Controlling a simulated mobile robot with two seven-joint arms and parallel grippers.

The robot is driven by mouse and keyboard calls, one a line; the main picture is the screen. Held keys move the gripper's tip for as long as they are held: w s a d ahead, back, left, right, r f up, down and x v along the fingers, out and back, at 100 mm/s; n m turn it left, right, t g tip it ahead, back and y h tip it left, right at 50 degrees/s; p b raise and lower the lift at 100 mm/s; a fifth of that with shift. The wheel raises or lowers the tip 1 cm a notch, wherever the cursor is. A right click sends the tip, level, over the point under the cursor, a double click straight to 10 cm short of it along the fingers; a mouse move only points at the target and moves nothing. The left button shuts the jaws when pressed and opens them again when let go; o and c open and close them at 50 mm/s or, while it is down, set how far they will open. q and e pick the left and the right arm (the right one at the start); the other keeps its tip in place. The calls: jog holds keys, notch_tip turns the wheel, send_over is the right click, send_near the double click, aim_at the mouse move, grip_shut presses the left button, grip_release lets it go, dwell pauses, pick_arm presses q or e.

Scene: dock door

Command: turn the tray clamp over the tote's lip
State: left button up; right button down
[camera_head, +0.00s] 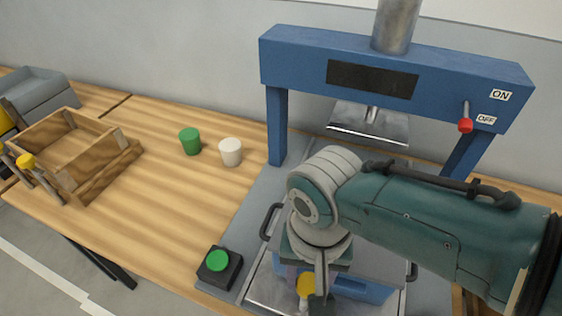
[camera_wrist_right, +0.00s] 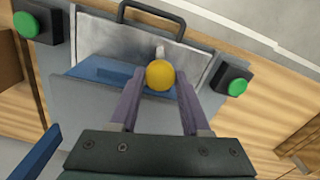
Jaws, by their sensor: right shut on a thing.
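The tray clamp shows as a yellow knob (camera_head: 306,284) on a short pale lever, low in the head view under my right wrist. It also shows in the right wrist view (camera_wrist_right: 160,75). My right gripper (camera_wrist_right: 159,82) is shut on this knob, with one finger on each side. The blue tote (camera_head: 365,290) sits on the metal tray (camera_head: 262,292), partly hidden by my arm. In the wrist view the lever points up from the knob, away from the gripper; whether it lies over the tote's lip I cannot tell. My left gripper is out of view.
A blue press (camera_head: 300,50) with a red-knobbed lever (camera_head: 465,124) stands behind the tray. A green button box (camera_head: 218,266) is left of the tray. A green cup (camera_head: 190,141), a white cup (camera_head: 230,152) and a wooden box (camera_head: 95,187) stand left; the bench between is clear.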

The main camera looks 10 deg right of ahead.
aim_at(308, 282)
jog(key=n, duration=0.3)
jog(key=shift+n, duration=1.7)
jog(key=c, duration=0.7)
grip_release()
jog(key=shift+o, duration=0.2)
jog(key=shift+r+p, duration=0.1)
jog(key=shift+p, duration=0.2)
notch_tip(308, 282, up, 10)
jog(key=p, duration=0.4)
jog(key=shift+p, duration=0.3)
